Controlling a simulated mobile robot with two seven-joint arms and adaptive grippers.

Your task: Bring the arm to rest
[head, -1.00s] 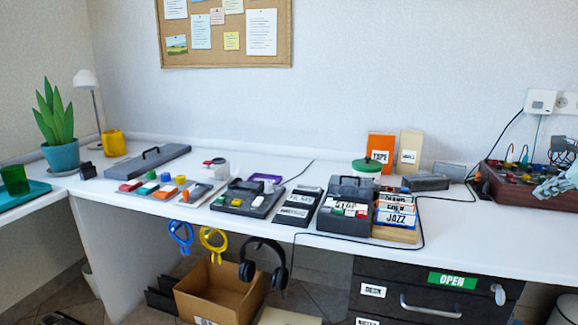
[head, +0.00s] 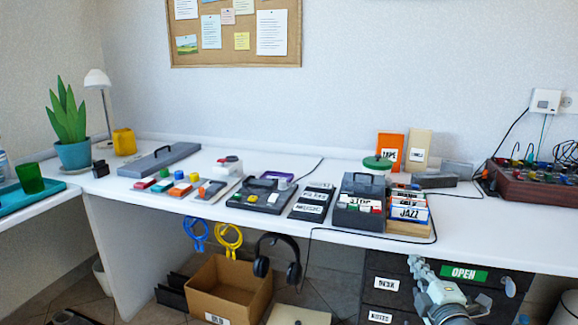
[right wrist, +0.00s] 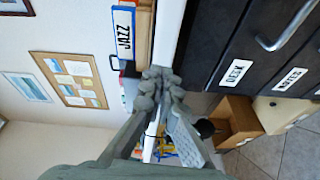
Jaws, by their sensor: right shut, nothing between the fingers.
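My right gripper (head: 415,266) shows in the head view in front of the dark drawer unit, below the desk's front edge, with its arm coming up from the bottom. It is shut and empty. In the right wrist view its closed fingertips (right wrist: 160,76) appear near the middle, in front of the desk edge. My left gripper is in neither current view.
The white desk (head: 480,232) carries a disc box (head: 357,214), a crate labelled JAZZ (head: 409,213) and a brown box with cables (head: 530,186). Below stand the drawers with an OPEN sign (head: 463,273) and a cardboard box (head: 225,290). Headphones (head: 277,262) hang beneath the edge.

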